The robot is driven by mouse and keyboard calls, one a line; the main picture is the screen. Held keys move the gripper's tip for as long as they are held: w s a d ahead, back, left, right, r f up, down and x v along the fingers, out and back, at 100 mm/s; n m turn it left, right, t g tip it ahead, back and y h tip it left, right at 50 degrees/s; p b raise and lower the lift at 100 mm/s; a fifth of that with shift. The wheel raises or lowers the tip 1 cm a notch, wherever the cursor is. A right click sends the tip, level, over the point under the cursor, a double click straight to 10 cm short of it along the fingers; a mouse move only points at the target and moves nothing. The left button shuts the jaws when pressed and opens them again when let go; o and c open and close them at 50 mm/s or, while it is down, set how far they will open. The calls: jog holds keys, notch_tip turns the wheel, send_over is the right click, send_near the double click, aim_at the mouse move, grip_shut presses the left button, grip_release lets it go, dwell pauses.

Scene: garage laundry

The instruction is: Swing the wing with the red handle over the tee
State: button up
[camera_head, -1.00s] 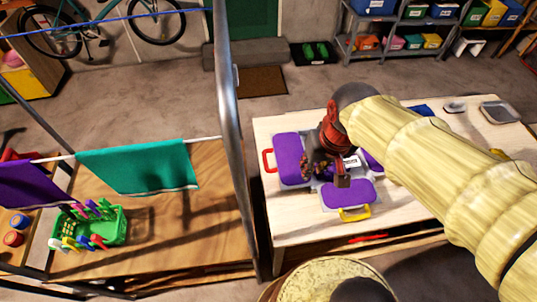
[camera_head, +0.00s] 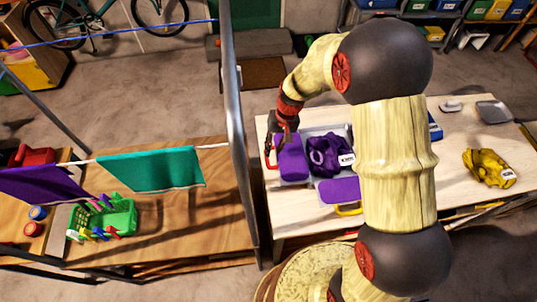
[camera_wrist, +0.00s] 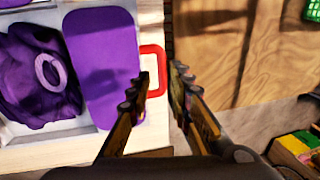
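The folding board (camera_head: 317,130) lies on the pale table. Its left wing (camera_head: 291,160) is purple, lies flat and has a red handle (camera_head: 270,160) on its outer edge. The purple tee (camera_head: 330,154) lies bunched on the middle panel, with a white tag; its collar also shows in the wrist view (camera_wrist: 38,75). A second purple wing (camera_head: 340,191) at the front has a yellow handle (camera_head: 348,210). My gripper (camera_head: 275,145) is at the red handle. In the wrist view the fingers are open (camera_wrist: 162,72), one on each side of the handle's outer bar; contact is unclear.
A yellow cloth (camera_head: 488,167) and a grey tray (camera_head: 493,111) lie on the table's right part. A metal post (camera_head: 233,100) stands close left of the table. A green basket (camera_head: 120,218) with pegs sits on the wooden bench beyond it.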

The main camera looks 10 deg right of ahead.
aim_at(268, 159)
jog(key=x, duration=0.5)
jog(key=w+x, duration=0.1)
jog(key=x, duration=0.2)
jog(key=shift+b, duration=0.4)
jog(key=shift+r, duration=0.1)
jog(key=shift+c, duration=1.2)
grip_shut()
